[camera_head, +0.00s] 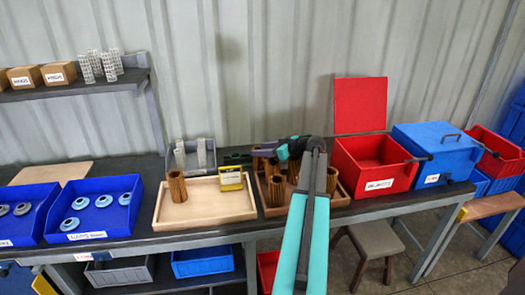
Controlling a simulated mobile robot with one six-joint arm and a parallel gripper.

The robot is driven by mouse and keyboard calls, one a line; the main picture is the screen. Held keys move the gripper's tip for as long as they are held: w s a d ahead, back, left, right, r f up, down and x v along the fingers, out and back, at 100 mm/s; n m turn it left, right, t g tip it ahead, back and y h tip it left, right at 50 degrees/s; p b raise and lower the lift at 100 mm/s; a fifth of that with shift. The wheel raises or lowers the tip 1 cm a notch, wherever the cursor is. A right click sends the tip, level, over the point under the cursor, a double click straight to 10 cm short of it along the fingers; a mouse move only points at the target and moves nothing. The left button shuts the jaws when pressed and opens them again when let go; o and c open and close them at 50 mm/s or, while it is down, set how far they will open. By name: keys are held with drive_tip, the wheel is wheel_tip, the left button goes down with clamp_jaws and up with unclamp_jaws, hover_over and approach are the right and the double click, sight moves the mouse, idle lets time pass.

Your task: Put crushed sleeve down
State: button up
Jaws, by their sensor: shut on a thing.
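My gripper (262,150) is at the end of my teal and dark arm, above the back left part of a brown tray (343,198). It is shut on a brown pleated sleeve (257,163), mostly hidden by the gripper and wrist; I cannot tell if the sleeve is crushed or touches the tray. Several brown pleated sleeves stand in the brown tray, one at its front left (276,190), partly hidden by my arm. Another brown sleeve (177,185) stands upright at the left of the pale wooden tray (205,208).
A yellow device (230,178) stands in the pale tray, whose middle is bare. A red bin (372,165) and a blue box (433,150) stand to the right. Blue bins (95,208) with round caps are at left. A grey holder (190,157) stands behind.

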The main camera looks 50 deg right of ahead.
drive_tip(key=shift+f, duration=0.15)
drive_tip(key=o, duration=1.3)
drive_tip(key=shift+r, duration=0.25)
drive_tip(key=shift+s, duration=0.4)
drive_tip(key=b+v, duration=0.2)
drive_tip(key=v, duration=0.9)
drive_tip(key=shift+r, duration=0.2)
